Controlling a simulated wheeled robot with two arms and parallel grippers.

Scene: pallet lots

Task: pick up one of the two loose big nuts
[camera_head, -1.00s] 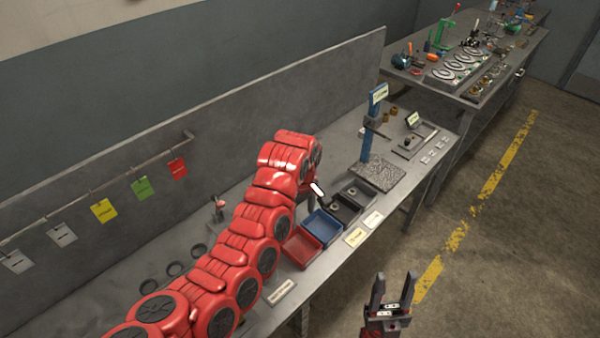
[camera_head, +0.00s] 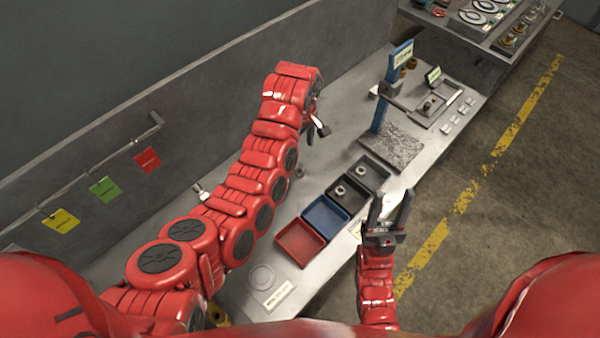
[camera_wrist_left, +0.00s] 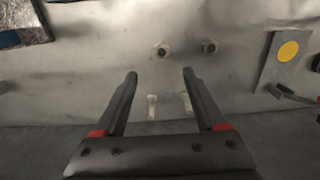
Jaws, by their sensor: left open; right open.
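Two loose nuts, a left one (camera_wrist_left: 161,49) and a right one (camera_wrist_left: 209,46), lie side by side on the bare grey bench top in the left wrist view. Each is greyish with a dark hole. My left gripper (camera_wrist_left: 160,75) is open and empty, its fingers pointing toward the nuts and apart from them. In the head view my left gripper (camera_head: 317,132) is over the bench, partly hidden by its wrist; I cannot make out the two nuts clearly there. My right gripper (camera_head: 391,207) is open and empty at the bench's front edge.
A red tray (camera_head: 301,243), a blue tray (camera_head: 326,217) and black trays holding small nuts line the front edge. A blue post (camera_head: 381,108) stands by a textured plate (camera_head: 392,147). A grey panel (camera_head: 230,100) backs the bench. A yellow-dotted plate (camera_wrist_left: 286,58) lies right of the nuts.

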